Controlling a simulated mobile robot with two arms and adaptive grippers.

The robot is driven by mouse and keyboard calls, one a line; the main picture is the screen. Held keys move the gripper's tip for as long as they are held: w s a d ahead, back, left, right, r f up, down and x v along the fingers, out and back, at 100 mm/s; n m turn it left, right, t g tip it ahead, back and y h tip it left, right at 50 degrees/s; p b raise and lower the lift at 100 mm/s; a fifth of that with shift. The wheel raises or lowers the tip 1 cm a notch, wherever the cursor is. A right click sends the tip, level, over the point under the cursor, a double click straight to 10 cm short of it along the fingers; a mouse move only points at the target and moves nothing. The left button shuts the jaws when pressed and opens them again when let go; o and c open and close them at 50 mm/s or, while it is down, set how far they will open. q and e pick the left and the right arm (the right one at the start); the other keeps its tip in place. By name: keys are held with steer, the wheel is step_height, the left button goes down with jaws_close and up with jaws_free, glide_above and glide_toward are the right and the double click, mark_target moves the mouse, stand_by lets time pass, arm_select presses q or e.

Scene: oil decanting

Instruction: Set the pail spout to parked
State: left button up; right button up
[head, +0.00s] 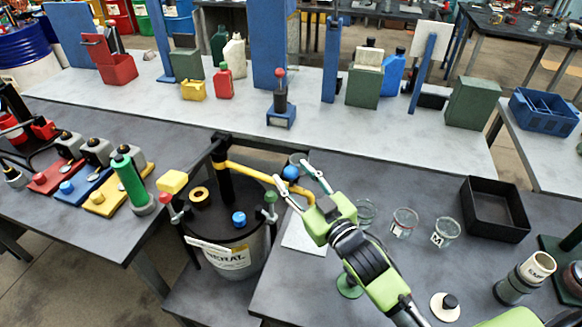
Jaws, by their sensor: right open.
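The pail (222,258) is a grey drum with a dark lid and a white label, standing in the gap between the dark tables. A black post (222,170) rises from its lid. The yellow spout (252,175) runs from the post to the right, toward the right table, and bends down near a small glass. A blue knob (290,173) sits on the spout. My right gripper (294,174) is open, with its two fingertips close around the blue knob; contact is unclear. Its fingers partly hide the spout's outer end. My left gripper is not in view.
Several glass jars (404,222) stand right of my gripper, beside a black tray (494,208). A yellow block (173,182) and a green bottle (132,180) are left of the pail. The pale bench (330,140) behind holds cans and blue posts.

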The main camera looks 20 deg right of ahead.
steer(key=shift+w+a, duration=0.15)
steer(key=shift+w, duration=0.85)
jaws_close()
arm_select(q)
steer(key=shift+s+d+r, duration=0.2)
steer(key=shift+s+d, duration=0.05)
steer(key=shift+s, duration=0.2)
